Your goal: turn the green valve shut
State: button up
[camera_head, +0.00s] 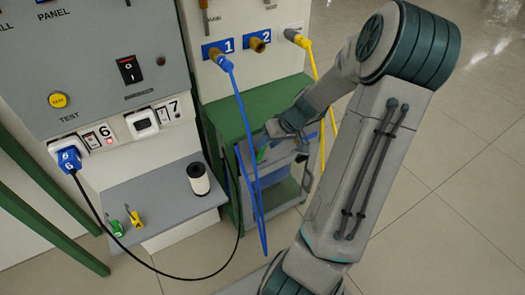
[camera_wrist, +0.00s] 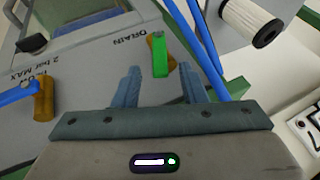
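The green valve handle (camera_wrist: 160,56) shows in the wrist view beside the word DRAIN, on a brass body (camera_wrist: 152,40) set in a grey panel. The handle points down the picture, toward my gripper (camera_wrist: 159,74). My gripper's two blue-grey fingers are apart, one on each side of the handle's lower end, with nothing clamped; I see no contact. In the head view my gripper (camera_head: 265,136) is at the grey cart, and a small bit of the green handle (camera_head: 261,154) shows just under it. The arm hides part of the cart.
A blue valve handle (camera_wrist: 16,95) on another brass body (camera_wrist: 43,98) is left of my gripper. Blue hoses (camera_wrist: 203,45) run close by the right finger. A white filter (camera_head: 198,179) stands on a grey shelf (camera_head: 157,205). A yellow hose (camera_head: 313,62) hangs behind. Open floor lies right.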

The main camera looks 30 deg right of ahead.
aim_at(266, 147)
jog(key=shift+x, duration=2.1)
grip_shut()
jog(key=shift+d, duration=0.15)
jog(key=shift+d+f+m+t+y+b, duration=0.3)
jog(key=shift+d+f+m+y+b, duration=0.3)
jog(key=shift+y, duration=1.5)
jog(key=shift+d+f+m+t+y+b, duration=0.35)
jog(key=shift+f+m+y, duration=0.4)
jog(key=shift+y, duration=1.35)
jog(key=shift+d+f+m+t+y+b, duration=0.25)
jog(key=shift+d+f+m+y+b, duration=0.4)
jog(key=shift+y, duration=1.45)
jog(key=shift+a+f, duration=0.15)
jog(key=shift+a, duration=0.15)
